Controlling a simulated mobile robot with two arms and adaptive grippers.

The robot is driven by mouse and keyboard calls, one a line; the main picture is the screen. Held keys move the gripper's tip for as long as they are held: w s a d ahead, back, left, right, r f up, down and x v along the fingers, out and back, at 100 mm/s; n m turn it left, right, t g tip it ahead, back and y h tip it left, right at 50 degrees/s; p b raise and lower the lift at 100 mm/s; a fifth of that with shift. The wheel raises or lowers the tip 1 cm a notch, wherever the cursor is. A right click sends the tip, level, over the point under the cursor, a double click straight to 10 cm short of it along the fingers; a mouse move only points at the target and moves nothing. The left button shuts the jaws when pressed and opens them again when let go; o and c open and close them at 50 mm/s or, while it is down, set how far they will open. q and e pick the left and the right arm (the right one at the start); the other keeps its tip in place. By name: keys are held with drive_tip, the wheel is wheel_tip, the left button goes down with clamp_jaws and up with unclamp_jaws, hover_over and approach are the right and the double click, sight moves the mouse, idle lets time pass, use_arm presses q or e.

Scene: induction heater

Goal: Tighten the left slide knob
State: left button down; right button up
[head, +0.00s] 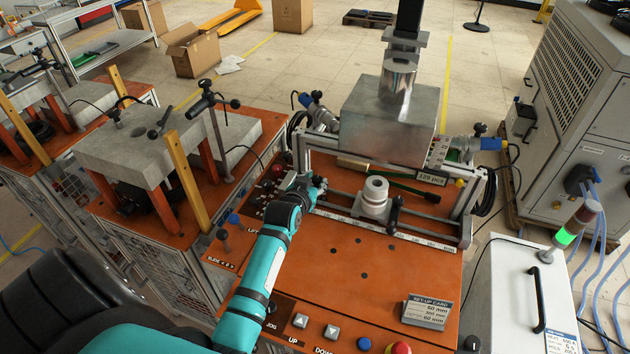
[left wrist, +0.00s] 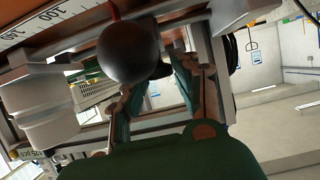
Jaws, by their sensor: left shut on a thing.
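My left gripper (head: 316,190) is at the left end of the slide rail (head: 428,241) on the front of the orange bench. In the left wrist view the gripper's fingers (left wrist: 158,82) stand either side of a dark round knob (left wrist: 132,50) and are shut on it. In the head view the gripper hides this left knob. Another black knob (head: 394,212) stands on the rail farther right, clear of the gripper. My right gripper is not in view.
A pale ringed workpiece (head: 374,198) stands behind the rail, below the large metal block (head: 388,125). A set-up card (head: 427,311) stands on the orange bench top (head: 385,275), which is mostly clear in front of the rail. Buttons line its front edge.

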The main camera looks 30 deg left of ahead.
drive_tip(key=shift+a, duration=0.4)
use_arm(q)
drive_tip(key=c, duration=1.3)
unclamp_jaws()
drive_tip(key=shift+o, duration=1.4)
drive_tip(key=shift+w, duration=0.15)
drive_tip(key=shift+s, duration=0.2)
drive_tip(key=v, duration=1.1)
drive_tip(key=shift+s+r, duration=0.2)
drive_tip(key=shift+s, duration=0.1)
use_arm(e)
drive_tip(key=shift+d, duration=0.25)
use_arm(q)
drive_tip(key=shift+f, duration=0.1)
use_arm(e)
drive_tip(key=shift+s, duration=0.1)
